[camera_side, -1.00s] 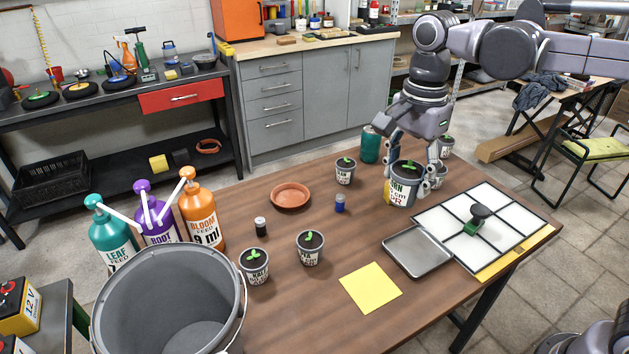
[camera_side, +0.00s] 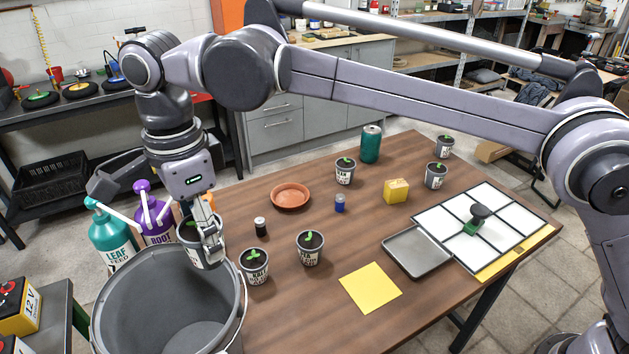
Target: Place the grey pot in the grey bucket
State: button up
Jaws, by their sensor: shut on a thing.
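The grey pot (camera_side: 190,236) with a seedling is held in my gripper (camera_side: 208,238). My gripper is shut on the pot and hangs at the back right rim of the grey bucket (camera_side: 130,315). The pot overlaps the bucket's rim in the picture; I cannot tell whether they touch. Part of the pot is hidden by my fingers. The bucket stands at the front left, and the part of its inside that shows is empty.
Purple (camera_side: 154,222) and teal (camera_side: 112,240) pump bottles stand behind the bucket. Two seedling pots (camera_side: 254,266) (camera_side: 310,248) stand to its right on the table. A terracotta saucer (camera_side: 291,196), yellow block (camera_side: 396,191) and metal tray (camera_side: 416,252) lie farther right.

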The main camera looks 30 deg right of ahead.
jog(key=s+a+f, duration=0.2)
jog(key=a, duration=0.3)
jog(key=f, duration=2)
jog(key=shift+d+f, duration=0.1)
jog(key=shift+d, duration=0.2)
jog(key=shift+f, duration=0.1)
jog(key=o, duration=1.2)
jog(key=shift+o, duration=0.2)
notch_tip(320, 180, up, 12)
